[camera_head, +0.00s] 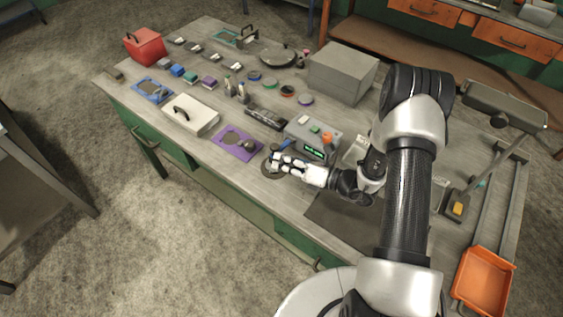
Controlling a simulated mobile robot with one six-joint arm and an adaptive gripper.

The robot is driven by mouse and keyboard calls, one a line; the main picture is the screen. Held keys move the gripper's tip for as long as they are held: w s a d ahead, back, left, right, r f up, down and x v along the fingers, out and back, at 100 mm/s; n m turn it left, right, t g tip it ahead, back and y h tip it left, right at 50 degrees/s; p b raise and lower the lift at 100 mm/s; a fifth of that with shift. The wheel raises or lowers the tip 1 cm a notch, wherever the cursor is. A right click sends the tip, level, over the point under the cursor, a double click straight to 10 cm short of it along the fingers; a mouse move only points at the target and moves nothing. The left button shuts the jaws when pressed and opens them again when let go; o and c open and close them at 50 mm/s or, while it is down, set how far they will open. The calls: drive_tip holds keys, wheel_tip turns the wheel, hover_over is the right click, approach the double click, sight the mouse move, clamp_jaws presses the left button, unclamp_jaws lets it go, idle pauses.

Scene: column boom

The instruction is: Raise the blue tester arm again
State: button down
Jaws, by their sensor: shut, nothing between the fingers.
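The tester is a grey box (301,133) with a green lit display, an orange knob and a green button on top, near the front edge of the workbench. A small blue part (284,144), which looks like the tester arm, shows at the box's left side, just behind my fingers. Its exact angle is too small to tell. My gripper (274,160) is shut and empty, low over a dark round disc (269,168) left of the tester. I cannot tell whether the fingers touch the blue part or the disc. My fingers and wrist hide part of this spot.
A purple mat (233,146) lies left of my gripper, and a white case (190,115) lies beyond it. A black strip-like object (265,119) lies behind the blue part. A large grey box (343,76) stands farther back. An orange bin (483,281) is at the lower right.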

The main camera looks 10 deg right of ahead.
drive_tip(key=shift+w+d+r+m+t+y+p, duration=0.2)
drive_tip(key=shift+w+d+r+m+y, duration=0.25)
drive_tip(key=shift+w+d+r+m, duration=1.1)
drive_tip(key=shift+w+d+r+m+t+y+p, duration=0.15)
drive_tip(key=shift+w+d+r+m+y, duration=0.45)
drive_tip(key=shift+w+d+m, duration=1.7)
drive_tip(key=shift+w+d+r+m+t+y+p, duration=0.1)
drive_tip(key=shift+w+d+r+m+y+p, duration=0.2)
drive_tip(key=shift+w+d+r+m, duration=1.65)
drive_tip(key=shift+s+a+f+m, duration=0.7)
drive_tip(key=shift+s+a+f, duration=0.05)
drive_tip(key=shift+a, duration=0.05)
drive_tip(key=v, duration=1.2)
